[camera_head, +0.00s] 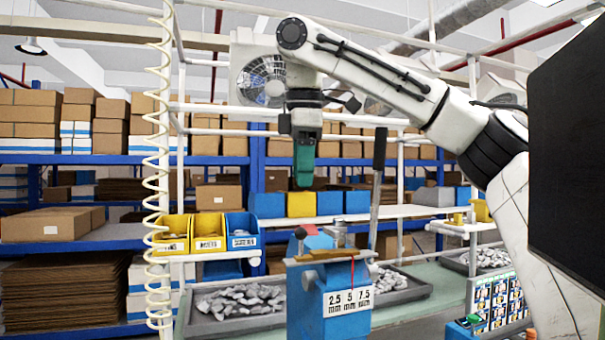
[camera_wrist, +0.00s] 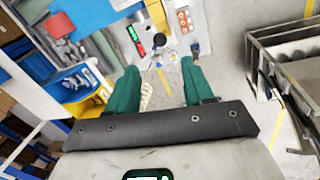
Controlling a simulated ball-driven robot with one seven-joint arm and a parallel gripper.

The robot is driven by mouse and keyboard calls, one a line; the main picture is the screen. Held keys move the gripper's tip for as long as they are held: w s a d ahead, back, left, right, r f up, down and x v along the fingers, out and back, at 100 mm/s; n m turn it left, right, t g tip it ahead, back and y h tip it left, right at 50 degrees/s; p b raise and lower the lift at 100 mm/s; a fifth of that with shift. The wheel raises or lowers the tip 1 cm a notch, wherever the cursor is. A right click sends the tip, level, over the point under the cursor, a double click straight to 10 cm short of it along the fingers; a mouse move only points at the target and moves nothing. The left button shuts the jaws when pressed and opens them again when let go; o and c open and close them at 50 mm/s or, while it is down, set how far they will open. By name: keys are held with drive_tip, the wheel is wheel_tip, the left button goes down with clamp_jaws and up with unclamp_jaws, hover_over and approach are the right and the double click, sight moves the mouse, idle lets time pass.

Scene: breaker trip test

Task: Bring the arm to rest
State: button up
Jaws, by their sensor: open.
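My white arm comes in from the right in the head view and bends over at the top. My gripper (camera_head: 304,178) hangs down from it, its green fingers pointing at the floor above a blue machine. In the wrist view my gripper (camera_wrist: 158,72) is open, with a clear gap between the two green fingers. Nothing is between them. The fingers touch nothing that I can see.
The blue machine (camera_head: 333,300) marked 2.5, 5 and 7.5 mm stands below my gripper. Trays of grey parts (camera_head: 245,303) flank it. A coiled white hose (camera_head: 159,190) hangs left. A dark panel (camera_head: 570,150) fills the right edge. The wrist view shows a metal rack (camera_wrist: 285,75).

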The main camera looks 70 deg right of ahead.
drive_tip(key=shift+f, duration=0.1)
idle(0.3)
